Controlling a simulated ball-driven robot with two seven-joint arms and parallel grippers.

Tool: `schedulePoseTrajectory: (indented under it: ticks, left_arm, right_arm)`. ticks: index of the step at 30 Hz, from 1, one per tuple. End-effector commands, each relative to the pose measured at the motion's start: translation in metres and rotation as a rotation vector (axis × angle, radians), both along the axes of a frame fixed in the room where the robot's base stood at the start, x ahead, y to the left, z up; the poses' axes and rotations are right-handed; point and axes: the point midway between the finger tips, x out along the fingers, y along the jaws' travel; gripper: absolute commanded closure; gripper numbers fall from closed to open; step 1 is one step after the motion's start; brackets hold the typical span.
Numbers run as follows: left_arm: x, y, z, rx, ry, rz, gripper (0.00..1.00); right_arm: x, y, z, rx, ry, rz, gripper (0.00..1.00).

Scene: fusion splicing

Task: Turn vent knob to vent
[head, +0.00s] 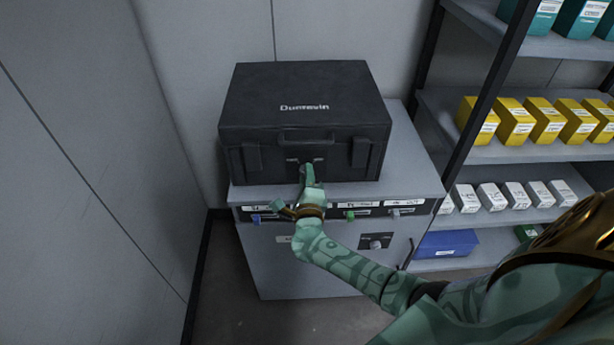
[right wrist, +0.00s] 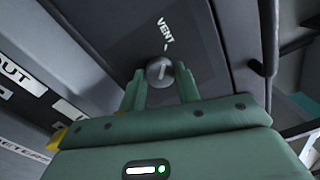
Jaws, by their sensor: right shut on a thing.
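The vent knob (right wrist: 160,69) is a round grey knob with a pale pointer line, on a dark plate on the front of the black case (head: 305,100). The word VENT and small marks stand beyond it in the right wrist view. My right gripper (head: 307,173) reaches the case front below its handle. In the right wrist view my right gripper (right wrist: 161,88) has its two green fingers on either side of the knob, shut on it. In the head view the gripper hides the knob. My left gripper is not in view.
The case stands on a grey cabinet (head: 415,170) with a row of labelled controls along its front edge and another knob (head: 375,243) lower down. Shelves at the right hold yellow boxes (head: 545,120), white boxes and a blue bin (head: 446,243). A grey wall is at the left.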

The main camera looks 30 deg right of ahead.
Motion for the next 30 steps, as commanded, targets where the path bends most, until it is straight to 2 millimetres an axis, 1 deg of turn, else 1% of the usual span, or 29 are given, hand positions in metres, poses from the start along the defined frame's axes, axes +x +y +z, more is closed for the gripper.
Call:
schedulePoseTrajectory:
  ticks: [13, 14, 15, 16, 26, 29, 30]
  left_arm:
    - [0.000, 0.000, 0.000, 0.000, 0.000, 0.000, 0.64]
    - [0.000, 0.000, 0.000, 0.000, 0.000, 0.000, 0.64]
    - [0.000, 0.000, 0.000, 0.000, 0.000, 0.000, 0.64]
    - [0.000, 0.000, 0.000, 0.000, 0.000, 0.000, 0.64]
    - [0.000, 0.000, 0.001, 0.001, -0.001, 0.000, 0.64]
    - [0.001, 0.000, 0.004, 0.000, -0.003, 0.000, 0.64]
    - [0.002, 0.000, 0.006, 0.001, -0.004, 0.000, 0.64]
  right_arm:
    - [0.000, 0.001, -0.002, -0.010, 0.009, 0.002, 0.91]
    - [0.000, 0.001, -0.002, -0.009, 0.010, 0.003, 0.65]
    - [0.000, 0.001, -0.002, -0.009, 0.008, 0.002, 0.54]
    - [0.000, 0.001, -0.002, -0.009, 0.008, 0.002, 0.46]
    - [-0.002, 0.002, -0.001, -0.008, 0.007, 0.001, 0.46]
    - [-0.011, 0.008, -0.001, -0.007, 0.007, 0.003, 0.46]
    - [-0.018, 0.011, -0.001, -0.006, 0.008, 0.002, 0.46]
